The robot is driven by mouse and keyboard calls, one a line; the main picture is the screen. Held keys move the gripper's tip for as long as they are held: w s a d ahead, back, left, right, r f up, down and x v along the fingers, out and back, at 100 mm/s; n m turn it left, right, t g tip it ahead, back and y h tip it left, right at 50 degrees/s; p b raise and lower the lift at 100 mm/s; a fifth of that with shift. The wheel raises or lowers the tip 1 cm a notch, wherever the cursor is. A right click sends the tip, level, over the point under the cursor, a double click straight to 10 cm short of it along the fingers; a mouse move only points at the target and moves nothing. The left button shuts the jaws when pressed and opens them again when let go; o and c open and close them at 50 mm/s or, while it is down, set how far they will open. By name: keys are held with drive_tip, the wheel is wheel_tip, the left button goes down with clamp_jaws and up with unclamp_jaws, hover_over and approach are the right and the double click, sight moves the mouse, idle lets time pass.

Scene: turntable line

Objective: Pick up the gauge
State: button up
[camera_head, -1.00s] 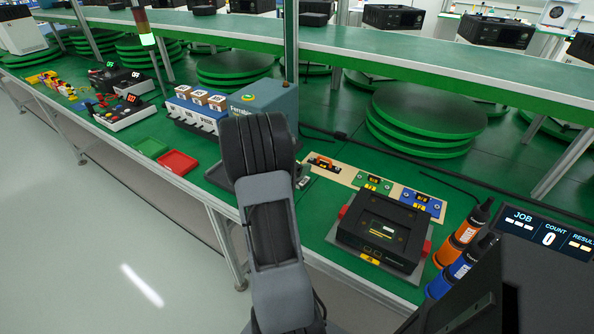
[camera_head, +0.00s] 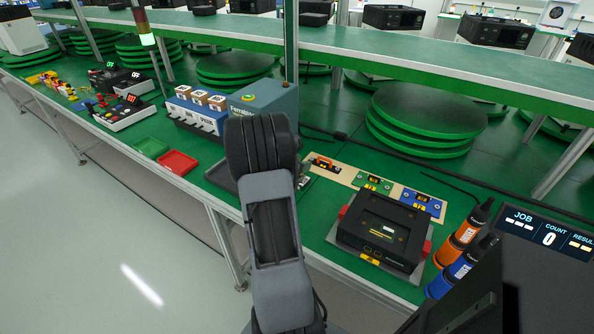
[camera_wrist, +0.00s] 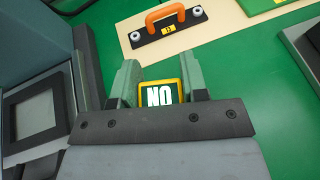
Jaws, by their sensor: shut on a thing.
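The gauge (camera_wrist: 162,94) shows in the wrist view as a small dark green piece with a yellow frame and the white letters "NO". It sits between the two green-grey fingers of my gripper (camera_wrist: 160,82), which are shut on it. The rest of the gauge is hidden below the fingers and the gripper's front edge. In the head view my own arm covers most of the gripper and the gauge.
A black piece with an orange handle (camera_wrist: 172,19) lies on a tan board just ahead. A black fixture (camera_head: 381,228), bottles (camera_head: 463,242), a red tray (camera_head: 177,163) and a blue-grey machine (camera_head: 268,98) stand on the green bench. A shelf (camera_head: 400,60) runs behind.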

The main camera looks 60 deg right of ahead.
drive_tip(key=shift+c, duration=1)
